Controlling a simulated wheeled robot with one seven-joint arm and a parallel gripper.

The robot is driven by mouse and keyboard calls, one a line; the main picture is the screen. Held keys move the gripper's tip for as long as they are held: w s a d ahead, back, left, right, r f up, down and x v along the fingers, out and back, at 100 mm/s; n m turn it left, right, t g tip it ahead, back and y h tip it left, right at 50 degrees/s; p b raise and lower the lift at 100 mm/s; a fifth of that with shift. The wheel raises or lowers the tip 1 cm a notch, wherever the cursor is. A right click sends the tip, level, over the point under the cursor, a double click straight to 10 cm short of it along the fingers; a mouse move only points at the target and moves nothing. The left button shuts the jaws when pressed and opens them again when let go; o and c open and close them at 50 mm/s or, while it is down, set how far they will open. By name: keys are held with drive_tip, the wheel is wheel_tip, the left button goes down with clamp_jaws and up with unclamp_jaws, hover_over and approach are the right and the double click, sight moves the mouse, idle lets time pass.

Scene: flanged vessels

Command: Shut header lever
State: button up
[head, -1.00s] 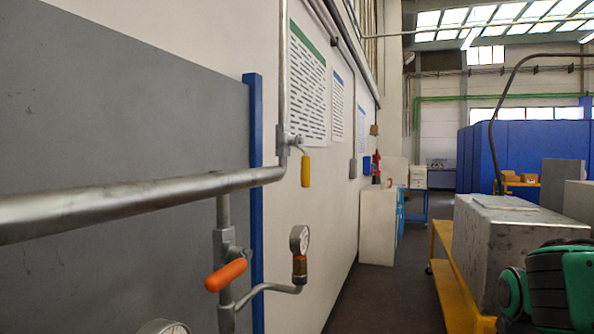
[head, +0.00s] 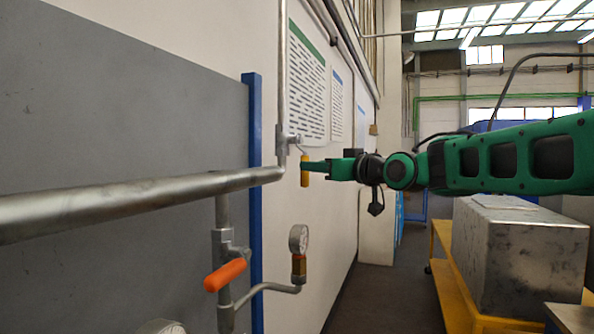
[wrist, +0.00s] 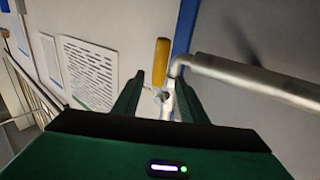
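A yellow lever (head: 305,178) hangs straight down from a small valve (head: 288,140) on the vertical pipe. My gripper (head: 308,167) reaches in from the right at the lever's height, and its tip overlaps the lever in the head view. In the wrist view, the two fingers of my gripper (wrist: 160,84) stand apart, with the yellow lever (wrist: 161,62) between and beyond their tips. No contact can be made out. A second lever, orange (head: 225,275), sits tilted on a lower valve (head: 223,243), away from my gripper.
A thick horizontal pipe (head: 130,200) runs left of the yellow lever. A pressure gauge (head: 298,239) stands below it. A blue post (head: 254,200) and a wall with posters (head: 307,85) lie behind. A metal box (head: 520,250) rests on a yellow cart at right.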

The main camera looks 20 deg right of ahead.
drive_tip(key=x, duration=1)
drive_tip(key=shift+d+f, duration=0.1)
drive_tip(key=shift+d, duration=0.05)
